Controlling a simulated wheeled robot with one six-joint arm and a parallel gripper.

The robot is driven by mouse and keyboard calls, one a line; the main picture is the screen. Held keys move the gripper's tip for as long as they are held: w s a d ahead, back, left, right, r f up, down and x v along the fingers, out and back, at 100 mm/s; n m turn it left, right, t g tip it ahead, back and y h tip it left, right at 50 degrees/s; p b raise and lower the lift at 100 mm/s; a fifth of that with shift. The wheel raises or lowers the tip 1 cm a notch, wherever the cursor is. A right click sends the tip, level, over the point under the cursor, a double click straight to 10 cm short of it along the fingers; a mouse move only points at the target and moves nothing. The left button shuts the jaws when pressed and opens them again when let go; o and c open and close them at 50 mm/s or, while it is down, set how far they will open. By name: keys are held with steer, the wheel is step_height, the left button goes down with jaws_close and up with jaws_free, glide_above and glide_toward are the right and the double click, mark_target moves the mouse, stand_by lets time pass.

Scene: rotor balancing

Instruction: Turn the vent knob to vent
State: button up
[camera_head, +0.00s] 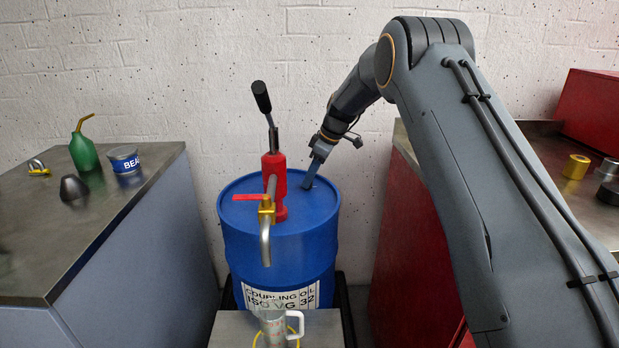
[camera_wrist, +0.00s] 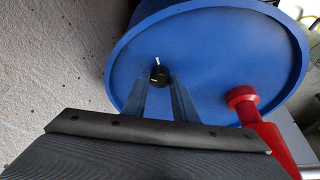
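The vent knob (camera_wrist: 159,77) is a small black round knob on the blue drum's lid, with a white mark at its upper edge in the wrist view. My gripper (camera_wrist: 160,86) reaches down to the lid with its two fingers apart, one on each side of the knob. I cannot tell whether the fingers touch it. In the head view my gripper (camera_head: 308,184) is at the right back of the lid and hides the knob. The blue drum (camera_head: 288,250) stands upright with a coupling oil label.
A red hand pump (camera_head: 273,180) with a black-handled lever and bent spout rises from the lid, left of my gripper. A measuring jug (camera_head: 272,328) stands in front of the drum. A left bench (camera_head: 110,225) holds a green oil can (camera_head: 84,152); a red cabinet stands right.

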steer(key=c, duration=0.5)
steer(key=m+t+p, duration=0.1)
steer(key=m, duration=0.1)
steer(key=m+h+p, duration=0.1)
steer(key=m, duration=0.2)
steer(key=shift+s+a+r+t, duration=0.15)
steer(key=shift+s+t, duration=0.05)
steer(key=shift+t, duration=0.2)
steer(key=m+h+p, duration=0.1)
steer(key=m+p, duration=0.1)
steer(key=m, duration=0.2)
steer(key=shift+a+t, duration=0.1)
steer(key=shift+t, duration=0.3)
steer(key=shift+m+h+p, duration=0.45)
steer(key=shift+m+h, duration=0.15)
steer(key=shift+m, duration=0.8)
